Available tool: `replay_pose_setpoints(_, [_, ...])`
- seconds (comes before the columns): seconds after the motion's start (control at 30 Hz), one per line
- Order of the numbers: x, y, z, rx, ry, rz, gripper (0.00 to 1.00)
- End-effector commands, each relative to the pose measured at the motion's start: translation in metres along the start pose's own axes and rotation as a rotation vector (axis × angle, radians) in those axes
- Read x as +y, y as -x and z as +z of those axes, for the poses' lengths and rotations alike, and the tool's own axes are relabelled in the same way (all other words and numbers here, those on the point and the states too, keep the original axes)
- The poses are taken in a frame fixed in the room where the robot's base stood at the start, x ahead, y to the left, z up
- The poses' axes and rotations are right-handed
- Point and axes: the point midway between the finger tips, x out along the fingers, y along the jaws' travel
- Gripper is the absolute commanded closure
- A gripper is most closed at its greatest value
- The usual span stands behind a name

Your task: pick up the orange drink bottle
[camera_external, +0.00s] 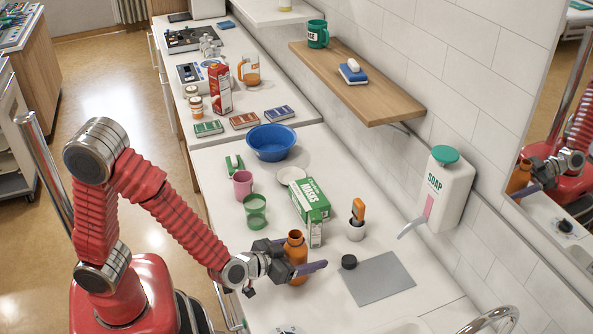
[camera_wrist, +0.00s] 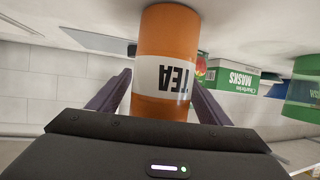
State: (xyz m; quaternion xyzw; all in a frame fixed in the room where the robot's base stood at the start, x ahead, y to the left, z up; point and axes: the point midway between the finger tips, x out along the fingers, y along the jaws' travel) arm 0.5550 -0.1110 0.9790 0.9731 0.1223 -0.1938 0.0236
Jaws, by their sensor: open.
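The orange drink bottle (camera_external: 296,246) stands upright on the white counter near its front edge. It fills the middle of the wrist view (camera_wrist: 168,42), upside down there, with a white label reading TEA. In the wrist view one purple finger of my gripper (camera_wrist: 161,82) is on each side of the bottle. I cannot tell if either finger touches it.
A green-and-white masks box (camera_external: 311,203), a green cup (camera_external: 255,212) and a pink mug (camera_external: 243,184) stand behind the bottle. A white pot (camera_external: 355,231) stands near the wall.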

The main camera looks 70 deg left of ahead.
Motion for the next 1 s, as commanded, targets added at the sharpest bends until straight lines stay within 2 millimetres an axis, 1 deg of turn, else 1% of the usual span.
replay_pose_setpoints(0.33, [0.0, 0.0003, 0.0001, 0.0, 0.0, 0.0, 0.29])
replay_pose_setpoints(1.0, [0.0, 0.0004, 0.0001, 0.0, 0.0, 0.0, 0.76])
